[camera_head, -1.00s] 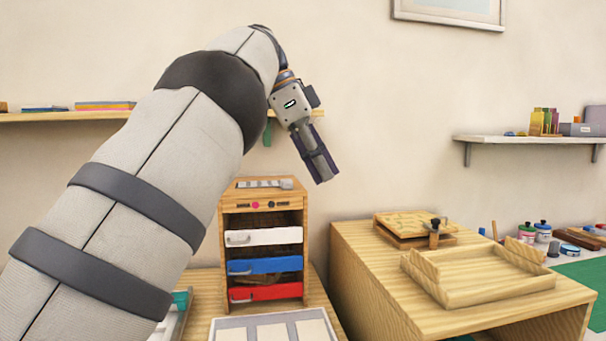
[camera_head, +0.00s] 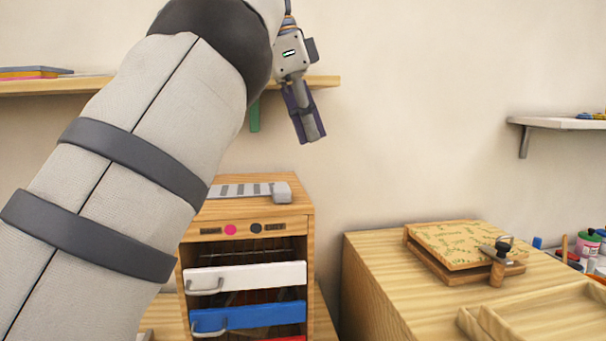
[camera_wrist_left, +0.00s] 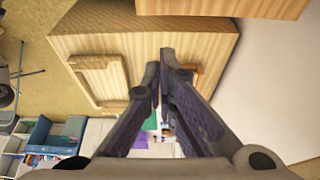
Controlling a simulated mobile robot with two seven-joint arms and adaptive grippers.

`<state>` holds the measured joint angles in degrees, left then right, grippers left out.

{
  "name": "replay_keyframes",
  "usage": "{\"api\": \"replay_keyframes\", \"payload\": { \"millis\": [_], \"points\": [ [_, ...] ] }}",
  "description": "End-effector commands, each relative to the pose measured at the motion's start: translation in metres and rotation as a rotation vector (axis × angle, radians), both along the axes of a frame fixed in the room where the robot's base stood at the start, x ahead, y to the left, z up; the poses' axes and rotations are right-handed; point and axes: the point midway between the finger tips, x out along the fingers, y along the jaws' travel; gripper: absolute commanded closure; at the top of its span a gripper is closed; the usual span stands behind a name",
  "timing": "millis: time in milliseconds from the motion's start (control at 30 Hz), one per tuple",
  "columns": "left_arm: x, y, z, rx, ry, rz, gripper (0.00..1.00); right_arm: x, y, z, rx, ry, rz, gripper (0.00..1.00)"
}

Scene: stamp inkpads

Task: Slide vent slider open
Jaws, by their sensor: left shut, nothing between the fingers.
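The vent (camera_head: 240,190) is a grey slotted strip on top of a small wooden drawer cabinet (camera_head: 303,222). A light grey block, seemingly the vent slider (camera_head: 281,193), sits at its right end. My left gripper (camera_head: 312,138) points down, above and slightly right of the cabinet top in the head view, apart from the slider. Its fingers are shut with nothing between them. They also show closed together in the left wrist view (camera_wrist_left: 165,68), where I cannot make out the slider. My arm hides part of the cabinet's left side. My right gripper is not in view.
The cabinet has a white drawer (camera_head: 250,277) and a blue drawer (camera_head: 255,317) with handles. A wooden block (camera_head: 380,290) to the right bears a patterned board (camera_head: 460,243) and a wooden tray (camera_head: 470,325). A wall shelf (camera_head: 322,82) runs behind my gripper.

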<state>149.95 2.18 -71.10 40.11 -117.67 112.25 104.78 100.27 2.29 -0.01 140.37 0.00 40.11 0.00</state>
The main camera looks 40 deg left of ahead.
Motion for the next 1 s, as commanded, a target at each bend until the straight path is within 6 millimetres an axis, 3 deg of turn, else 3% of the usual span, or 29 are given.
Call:
{"api": "replay_keyframes", "payload": {
  "millis": [400, 633, 1000],
  "points": [
    [0.022, -0.019, -0.086, 0.0, 0.006, 0.0, 1.0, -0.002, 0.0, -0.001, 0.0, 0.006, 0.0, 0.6],
    [-0.005, 0.002, -0.081, -0.001, -0.005, 0.002, 1.0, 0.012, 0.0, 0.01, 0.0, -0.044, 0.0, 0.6],
    [-0.009, 0.007, -0.086, 0.0, 0.004, -0.001, 1.0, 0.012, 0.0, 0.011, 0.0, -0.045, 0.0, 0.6]
  ]
}}
